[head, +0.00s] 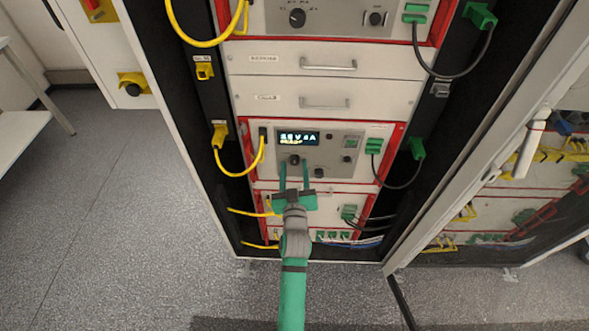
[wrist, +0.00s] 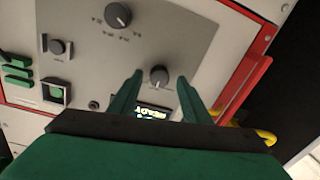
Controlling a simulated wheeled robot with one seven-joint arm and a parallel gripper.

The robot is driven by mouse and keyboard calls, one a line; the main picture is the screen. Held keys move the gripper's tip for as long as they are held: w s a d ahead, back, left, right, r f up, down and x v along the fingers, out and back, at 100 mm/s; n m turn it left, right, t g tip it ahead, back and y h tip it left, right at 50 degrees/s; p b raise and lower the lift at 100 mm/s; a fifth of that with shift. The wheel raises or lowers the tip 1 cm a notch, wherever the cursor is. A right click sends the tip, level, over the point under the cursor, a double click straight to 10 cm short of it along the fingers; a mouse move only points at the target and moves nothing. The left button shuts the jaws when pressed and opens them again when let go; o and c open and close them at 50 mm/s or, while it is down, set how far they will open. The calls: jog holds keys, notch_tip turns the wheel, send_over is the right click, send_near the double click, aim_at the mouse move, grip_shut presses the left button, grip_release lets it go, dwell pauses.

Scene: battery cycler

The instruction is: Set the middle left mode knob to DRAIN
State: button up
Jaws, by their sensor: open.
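The middle unit (head: 345,135) has a grey panel with a lit display (head: 298,139). Below the display is a dark round knob (head: 294,160), the left one of two. In the wrist view this knob (wrist: 159,76) has a light pointer mark, and its setting cannot be read. My gripper (head: 294,167) is open in front of the panel. In the wrist view its green fingertips (wrist: 160,80) lie on either side of the knob, apart from it; whether they reach its depth I cannot tell. The display (wrist: 152,112) is partly hidden by the gripper.
A second knob (head: 318,172) sits lower right; it also shows in the wrist view (wrist: 118,15) with unreadable markings. Yellow cables (head: 240,172) hang at the left and dark cables (head: 398,186) at the right. The open rack door (head: 470,130) stands at the right.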

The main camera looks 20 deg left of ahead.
jog(key=c, duration=1.1)
jog(key=shift+o, duration=0.3)
jog(key=shift+w, duration=0.1)
jog(key=shift+a+m, duration=0.1)
jog(key=shift+m, duration=0.5)
jog(key=m, duration=0.5)
jog(key=shift+f+m, duration=0.15)
jog(key=shift+m, duration=0.85)
